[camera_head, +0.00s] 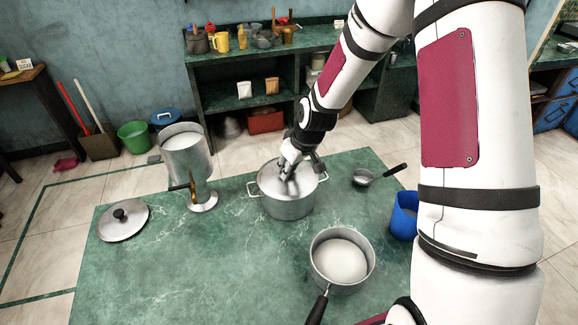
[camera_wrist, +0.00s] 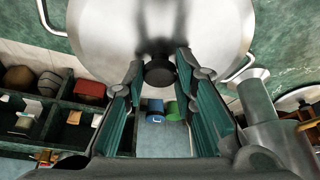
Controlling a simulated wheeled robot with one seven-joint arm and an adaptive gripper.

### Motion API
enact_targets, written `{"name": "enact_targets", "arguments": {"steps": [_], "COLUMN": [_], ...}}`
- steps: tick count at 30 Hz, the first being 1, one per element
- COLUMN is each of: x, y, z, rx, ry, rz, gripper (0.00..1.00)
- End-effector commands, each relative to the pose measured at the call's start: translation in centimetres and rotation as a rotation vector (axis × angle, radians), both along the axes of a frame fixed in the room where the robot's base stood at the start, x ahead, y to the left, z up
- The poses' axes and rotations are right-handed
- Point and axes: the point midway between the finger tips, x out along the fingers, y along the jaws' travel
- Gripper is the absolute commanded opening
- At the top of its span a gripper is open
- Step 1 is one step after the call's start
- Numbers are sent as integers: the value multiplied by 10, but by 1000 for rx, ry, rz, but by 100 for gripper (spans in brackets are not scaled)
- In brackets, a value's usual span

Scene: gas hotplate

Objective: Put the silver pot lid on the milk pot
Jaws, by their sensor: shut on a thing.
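A silver lid (camera_head: 268,178) is at the mouth of a two-handled silver pot (camera_head: 287,207) in the middle of the green table. My gripper (camera_head: 290,168) is over this lid, shut on its black knob (camera_wrist: 159,71), which shows between the fingertips (camera_wrist: 158,68) in the wrist view. I cannot tell whether the lid rests on the rim or is slightly raised. A long-handled saucepan (camera_head: 342,281) with white liquid, looking like the milk pot, stands uncovered at the front right. Another silver lid (camera_head: 123,221) with a black knob lies on the table at the left.
A tall silver vessel (camera_head: 187,158) with white contents stands left of the pot. A small ladle-like pan (camera_head: 362,177) and a blue cup (camera_head: 404,215) are at the right. The table (camera_head: 180,275) is clear at the front left.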

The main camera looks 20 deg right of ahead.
Motion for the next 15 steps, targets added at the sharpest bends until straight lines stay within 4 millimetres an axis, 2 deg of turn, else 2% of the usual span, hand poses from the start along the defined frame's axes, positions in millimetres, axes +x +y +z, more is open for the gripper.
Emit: {"name": "enact_targets", "arguments": {"steps": [1, 2, 4, 15], "x": [0, 0, 0, -1], "y": [0, 0, 0, -1], "z": [-1, -1, -1, 2], "rx": [0, 0, 0, 0], "ry": [0, 0, 0, 0], "rz": [0, 0, 0, -1], "gripper": [0, 32, 47, 48]}}
